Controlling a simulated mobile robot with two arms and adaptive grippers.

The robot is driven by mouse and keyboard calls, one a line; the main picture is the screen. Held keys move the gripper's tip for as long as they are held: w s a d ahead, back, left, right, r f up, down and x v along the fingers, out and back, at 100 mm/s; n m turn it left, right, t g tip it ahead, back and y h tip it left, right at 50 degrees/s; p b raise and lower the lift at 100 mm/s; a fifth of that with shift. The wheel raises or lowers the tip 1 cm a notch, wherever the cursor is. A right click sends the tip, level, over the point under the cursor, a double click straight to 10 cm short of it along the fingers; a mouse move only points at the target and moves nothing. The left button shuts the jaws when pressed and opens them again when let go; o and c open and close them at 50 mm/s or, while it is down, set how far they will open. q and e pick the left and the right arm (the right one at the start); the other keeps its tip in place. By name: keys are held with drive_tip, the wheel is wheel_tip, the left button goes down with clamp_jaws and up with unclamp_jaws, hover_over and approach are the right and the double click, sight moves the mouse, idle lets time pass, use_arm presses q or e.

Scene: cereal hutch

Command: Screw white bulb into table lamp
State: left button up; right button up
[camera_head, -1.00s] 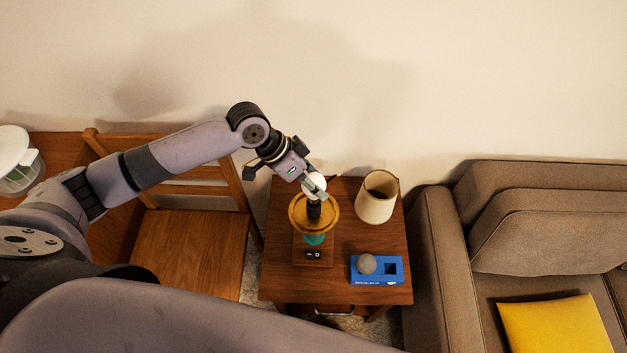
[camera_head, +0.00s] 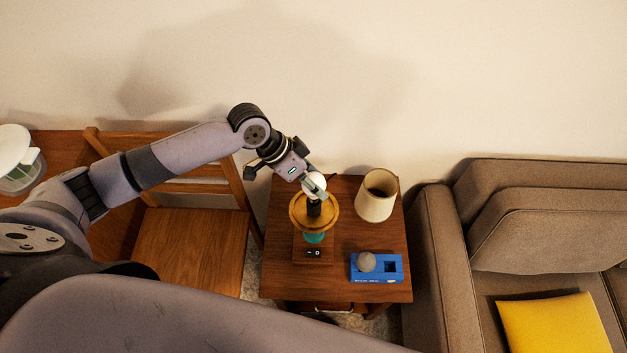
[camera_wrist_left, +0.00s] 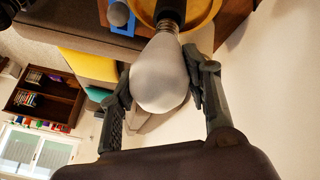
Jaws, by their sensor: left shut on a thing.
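The white bulb (camera_wrist_left: 160,78) is between the two fingers of my left gripper (camera_wrist_left: 163,88), which is shut on it. In the head view the bulb (camera_head: 313,184) is at the lamp's top, with my left gripper (camera_head: 315,187) on it. The table lamp (camera_head: 300,222) has a yellow round ring, a dark socket and a teal lower part. In the left wrist view the bulb's metal thread (camera_wrist_left: 168,27) points at the lamp's yellow ring (camera_wrist_left: 205,12). I cannot tell whether the thread is inside the socket. My right gripper is not in view.
A cream lampshade (camera_head: 376,196) stands on the side table (camera_head: 345,236), right of the lamp. A grey bulb (camera_head: 366,262) rests on a blue box (camera_head: 392,270) near the front. A wooden chair (camera_head: 190,240) is left, a brown sofa (camera_head: 520,225) right.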

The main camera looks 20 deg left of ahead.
use_arm(q)
drive_tip(key=shift+f+b, duration=0.3)
drive_tip(key=shift+f, duration=0.55)
drive_tip(key=shift+f, duration=0.6)
idle(1.0)
drive_tip(key=shift+w+f+m, duration=0.1)
drive_tip(key=shift+m, duration=0.2)
drive_tip(key=shift+m+g+b, duration=0.8)
drive_tip(key=shift+m+b, duration=0.05)
drive_tip(key=shift+m, duration=0.35)
drive_tip(key=shift+m+g, duration=0.3)
drive_tip(key=shift+m, duration=0.2)
